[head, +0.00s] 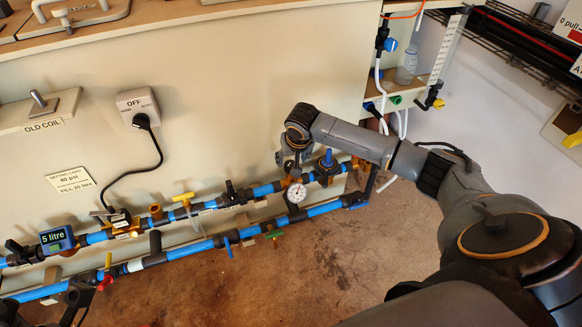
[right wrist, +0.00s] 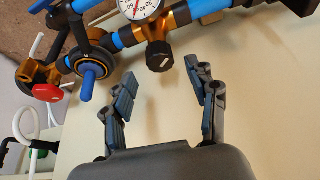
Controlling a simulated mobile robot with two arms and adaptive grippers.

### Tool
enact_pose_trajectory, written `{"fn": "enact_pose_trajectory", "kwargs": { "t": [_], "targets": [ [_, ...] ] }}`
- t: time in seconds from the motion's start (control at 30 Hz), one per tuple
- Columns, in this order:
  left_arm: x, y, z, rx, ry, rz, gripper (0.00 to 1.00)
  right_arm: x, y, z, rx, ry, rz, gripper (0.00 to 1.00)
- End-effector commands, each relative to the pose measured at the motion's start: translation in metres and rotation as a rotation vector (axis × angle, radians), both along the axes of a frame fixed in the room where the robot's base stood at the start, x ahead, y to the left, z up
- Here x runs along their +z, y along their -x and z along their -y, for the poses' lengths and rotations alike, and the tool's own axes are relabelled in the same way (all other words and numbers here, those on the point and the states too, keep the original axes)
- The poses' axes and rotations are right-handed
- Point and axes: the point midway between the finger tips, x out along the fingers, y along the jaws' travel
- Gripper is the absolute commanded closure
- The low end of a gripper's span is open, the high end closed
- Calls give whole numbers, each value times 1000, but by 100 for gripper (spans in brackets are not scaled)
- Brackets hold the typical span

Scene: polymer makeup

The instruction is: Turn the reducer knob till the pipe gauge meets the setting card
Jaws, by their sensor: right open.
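The pipe gauge (head: 297,193) is a round white dial on the blue pipe run. It shows in the right wrist view (right wrist: 140,6), cut by the top edge; its needle is too small to read surely. The reducer knob (right wrist: 159,56) is black with a white mark, on a brass body below the dial. My right gripper (head: 292,160) is open and empty. In the right wrist view its fingers (right wrist: 164,80) are spread, with the knob ahead of the gap, apparently untouched. The setting card (head: 71,179) on the panel reads 40 psi.
A blue-handled valve (right wrist: 88,80) stands left of the knob in the right wrist view. A 5 litre meter (head: 57,239) and a yellow-handled valve (head: 184,199) sit along the upper pipe. A second blue pipe (head: 190,250) runs below. Brown floor (head: 300,265) lies in front.

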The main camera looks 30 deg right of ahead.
Motion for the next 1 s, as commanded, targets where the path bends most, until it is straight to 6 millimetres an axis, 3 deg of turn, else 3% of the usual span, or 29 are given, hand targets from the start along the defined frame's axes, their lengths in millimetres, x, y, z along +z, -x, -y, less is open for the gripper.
{"fn": "enact_pose_trajectory", "kwargs": {
  "t": [0.03,0.2,0.63,0.9,1.0],
  "targets": [
    [-10,6,-1,-2,10,30,66,-16,-3,1,-2,0,-3,42],
    [-18,10,-2,-3,18,53,66,-35,-12,3,0,0,-2,42],
    [-20,10,-2,-3,16,51,66,-41,-15,5,0,1,-1,42],
    [-21,10,-2,-4,16,50,66,-41,-15,5,0,1,-1,95],
    [-21,10,-2,-4,16,50,66,-41,-15,5,0,1,-1,97]
  ]
}}
